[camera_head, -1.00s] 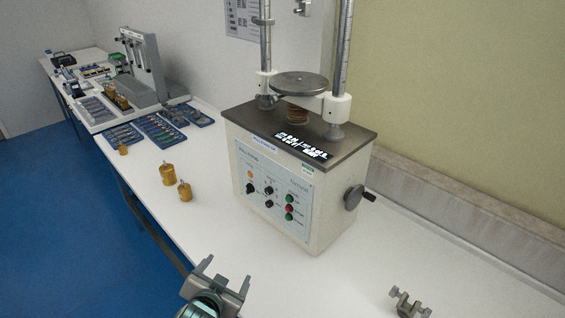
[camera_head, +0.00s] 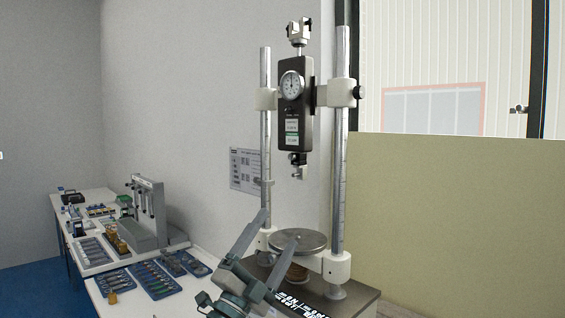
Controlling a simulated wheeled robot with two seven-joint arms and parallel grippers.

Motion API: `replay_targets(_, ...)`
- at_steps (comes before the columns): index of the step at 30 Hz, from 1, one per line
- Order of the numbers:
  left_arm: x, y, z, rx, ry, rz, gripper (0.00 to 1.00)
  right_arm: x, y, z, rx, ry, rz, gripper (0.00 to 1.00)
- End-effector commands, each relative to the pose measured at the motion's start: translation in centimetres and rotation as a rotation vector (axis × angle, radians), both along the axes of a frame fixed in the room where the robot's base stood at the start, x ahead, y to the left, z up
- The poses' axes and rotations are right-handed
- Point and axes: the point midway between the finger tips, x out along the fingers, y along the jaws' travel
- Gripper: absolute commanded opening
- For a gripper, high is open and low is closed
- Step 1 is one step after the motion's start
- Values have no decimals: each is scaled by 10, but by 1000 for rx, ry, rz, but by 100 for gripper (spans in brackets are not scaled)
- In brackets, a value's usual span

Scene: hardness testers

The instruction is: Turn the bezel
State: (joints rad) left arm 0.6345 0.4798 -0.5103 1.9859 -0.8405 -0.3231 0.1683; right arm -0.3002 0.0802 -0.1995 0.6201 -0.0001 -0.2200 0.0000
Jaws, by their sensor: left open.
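The bezel (camera_head: 281,87) is the ring around the white round dial of the black force gauge (camera_head: 293,130). The gauge hangs upright between two metal columns of the test stand. My left gripper (camera_head: 272,240) is open and empty, low in the middle, with its fingers pointing up. It is well below the gauge, apart from the bezel, and in the picture overlaps the left column's foot and the area beside the round plate (camera_head: 299,240). My right gripper is not in view.
The columns (camera_head: 340,150) flank the gauge, with white clamps (camera_head: 341,95) on them. A hook hangs under the gauge above the plate. The bench (camera_head: 80,190) at left holds a grey device (camera_head: 150,212) and blue trays (camera_head: 153,280). A wall panel (camera_head: 430,190) stands at right.

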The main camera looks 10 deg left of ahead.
Motion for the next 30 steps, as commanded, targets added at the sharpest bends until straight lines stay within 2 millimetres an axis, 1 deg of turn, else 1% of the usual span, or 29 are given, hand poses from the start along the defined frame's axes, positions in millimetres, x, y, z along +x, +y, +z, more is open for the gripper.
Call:
replay_targets(1, 0, -6, 22, 55, -58, -9, 78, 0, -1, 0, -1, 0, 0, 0)
replay_targets(3, -2, -16, 47, 136, -130, -22, 78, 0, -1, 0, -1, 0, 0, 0)
replay_targets(6, -6, -29, 79, 253, -226, -38, 78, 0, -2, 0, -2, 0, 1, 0)
replay_targets(12, -12, -50, 132, 501, -389, -45, 78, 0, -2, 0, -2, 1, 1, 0)
replay_targets(16, -14, -56, 159, 666, -470, -33, 78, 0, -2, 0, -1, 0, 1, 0)
replay_targets(20, -13, -56, 184, 833, -532, -5, 78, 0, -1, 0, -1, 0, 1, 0)
replay_targets(23, -11, -51, 201, 962, -562, 25, 78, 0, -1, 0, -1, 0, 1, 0)
replay_targets(26, -7, -41, 219, 1088, -581, 65, 78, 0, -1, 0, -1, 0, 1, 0)
replay_targets(30, -2, -19, 246, 1257, -581, 134, 78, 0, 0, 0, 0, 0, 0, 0)
